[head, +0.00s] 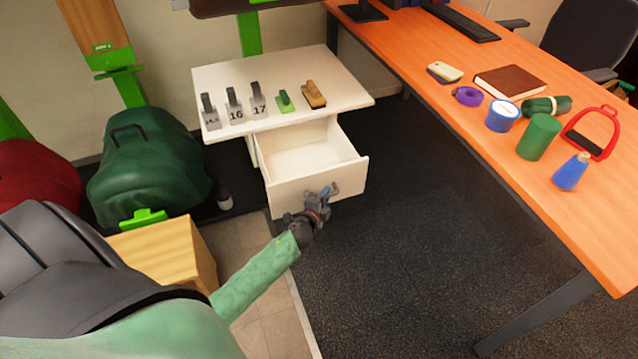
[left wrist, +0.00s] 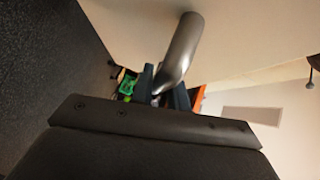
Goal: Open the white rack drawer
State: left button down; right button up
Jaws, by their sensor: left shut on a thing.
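The white rack drawer (head: 318,178) stands pulled out below the white rack top (head: 350,92), and its inside looks empty. My left gripper (head: 322,197) is at the drawer's front face. It is shut on the drawer's handle, a grey curved bar (left wrist: 181,48) that shows between the fingers in the left wrist view. In the head view the fingers hide much of the handle. My right gripper is not in view.
An orange desk (head: 480,130) with several items is at right. A wooden box (head: 165,255) is at left. Dark floor in front of the drawer is clear.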

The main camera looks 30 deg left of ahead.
pick_arm(q)
jog(key=shift+s+d, duration=0.55)
jog(key=c, duration=1.4)
grip_release()
jog(key=shift+o, duration=0.2)
jog(key=s+r, duration=0.1)
jog(key=s, duration=0.6)
jog(key=shift+s+d, duration=0.25)
jog(key=shift+s, duration=0.05)
